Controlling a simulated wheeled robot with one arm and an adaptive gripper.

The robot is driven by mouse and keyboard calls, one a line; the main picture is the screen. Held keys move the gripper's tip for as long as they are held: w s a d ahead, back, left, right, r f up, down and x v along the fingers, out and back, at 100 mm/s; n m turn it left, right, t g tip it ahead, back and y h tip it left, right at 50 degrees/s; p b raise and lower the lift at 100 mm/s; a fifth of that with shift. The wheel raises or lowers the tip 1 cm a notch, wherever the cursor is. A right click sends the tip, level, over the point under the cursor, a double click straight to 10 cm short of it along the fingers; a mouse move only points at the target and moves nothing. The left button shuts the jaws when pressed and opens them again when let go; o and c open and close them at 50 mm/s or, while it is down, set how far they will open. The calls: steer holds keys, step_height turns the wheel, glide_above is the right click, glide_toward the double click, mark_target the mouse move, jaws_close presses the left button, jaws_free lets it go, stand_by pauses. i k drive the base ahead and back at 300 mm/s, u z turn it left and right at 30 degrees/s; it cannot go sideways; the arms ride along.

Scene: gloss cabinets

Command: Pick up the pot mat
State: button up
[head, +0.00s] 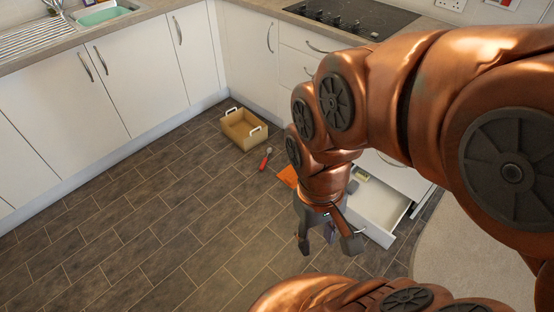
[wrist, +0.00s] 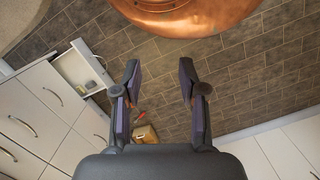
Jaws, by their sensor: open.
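A flat orange piece (head: 287,176), which looks like the pot mat, lies on the dark tiled floor in the head view, partly hidden behind my arm. It is by the open drawer. In the wrist view I cannot clearly make it out. My gripper (head: 328,240) is open and empty, hanging above the floor in front of the orange piece and the drawer. In the wrist view its two fingers (wrist: 160,80) are spread wide with nothing between them but floor farther off.
An open lower drawer (head: 381,214) juts out at right, with a small item inside; it also shows in the wrist view (wrist: 77,72). A tan box with white handles (head: 243,130) and a red-handled tool (head: 264,161) are on the floor. White cabinets line two sides. The left floor is clear.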

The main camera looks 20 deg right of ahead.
mark_target(289, 175)
steer(key=z, duration=0.1)
steer(key=i, duration=1.45)
steer(key=z, duration=0.15)
